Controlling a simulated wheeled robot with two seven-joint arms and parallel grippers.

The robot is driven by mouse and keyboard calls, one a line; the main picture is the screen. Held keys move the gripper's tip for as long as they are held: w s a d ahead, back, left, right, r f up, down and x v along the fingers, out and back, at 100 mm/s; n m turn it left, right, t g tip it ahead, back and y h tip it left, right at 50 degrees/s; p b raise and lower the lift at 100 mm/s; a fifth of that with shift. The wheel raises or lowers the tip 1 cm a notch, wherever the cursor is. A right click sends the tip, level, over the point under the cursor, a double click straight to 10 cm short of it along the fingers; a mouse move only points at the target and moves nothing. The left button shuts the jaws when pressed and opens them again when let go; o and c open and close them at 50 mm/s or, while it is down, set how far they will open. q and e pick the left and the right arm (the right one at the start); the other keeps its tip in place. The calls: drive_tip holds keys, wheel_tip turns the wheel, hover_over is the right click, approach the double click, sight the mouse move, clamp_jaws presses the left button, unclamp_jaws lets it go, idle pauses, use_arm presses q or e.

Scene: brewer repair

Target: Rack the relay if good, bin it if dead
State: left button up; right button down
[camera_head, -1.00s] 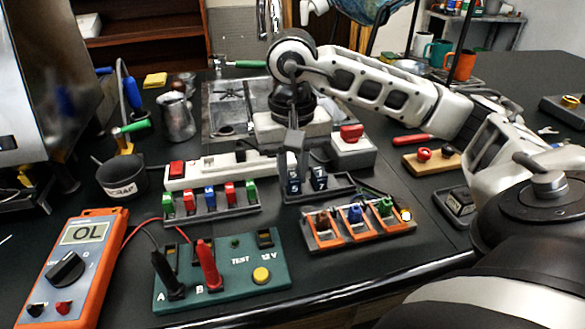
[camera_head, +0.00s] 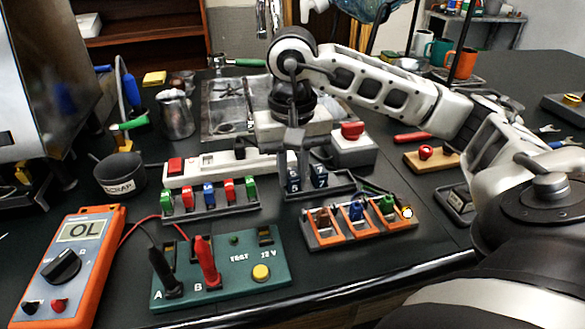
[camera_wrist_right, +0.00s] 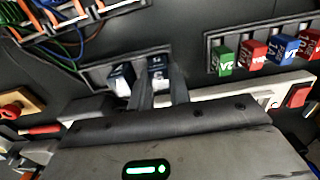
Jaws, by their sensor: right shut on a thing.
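My right gripper (camera_head: 294,178) reaches down at a small dark rack (camera_head: 325,188) in the middle of the bench. It is shut on a dark blue relay (camera_head: 293,186) standing in the left place of that rack; the fingers partly hide it. The held relay also shows between the fingers in the wrist view (camera_wrist_right: 157,62). A second dark blue relay (camera_head: 320,177) stands beside it. The round black SCRAP bin (camera_head: 121,175) is at the left. The orange meter (camera_head: 75,258) reads OL. The green test board (camera_head: 228,272) carries a black and a red probe. My left gripper is not in view.
An orange-framed wired module (camera_head: 358,224) lies to the right in front. A white power strip (camera_head: 222,167) lies behind. A metal jug (camera_head: 175,115) stands at the back left.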

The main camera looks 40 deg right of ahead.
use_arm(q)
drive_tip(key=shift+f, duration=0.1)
use_arm(e)
drive_tip(key=c, duration=1.2)
unclamp_jaws()
drive_tip(key=shift+c, duration=0.2)
use_arm(q)
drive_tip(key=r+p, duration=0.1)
drive_tip(key=p, duration=0.2)
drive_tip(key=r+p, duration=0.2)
drive_tip(key=p, duration=0.1)
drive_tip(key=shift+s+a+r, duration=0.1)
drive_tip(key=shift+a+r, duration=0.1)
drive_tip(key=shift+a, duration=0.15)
use_arm(e)
wheel_tip(320, 180, up, 16)
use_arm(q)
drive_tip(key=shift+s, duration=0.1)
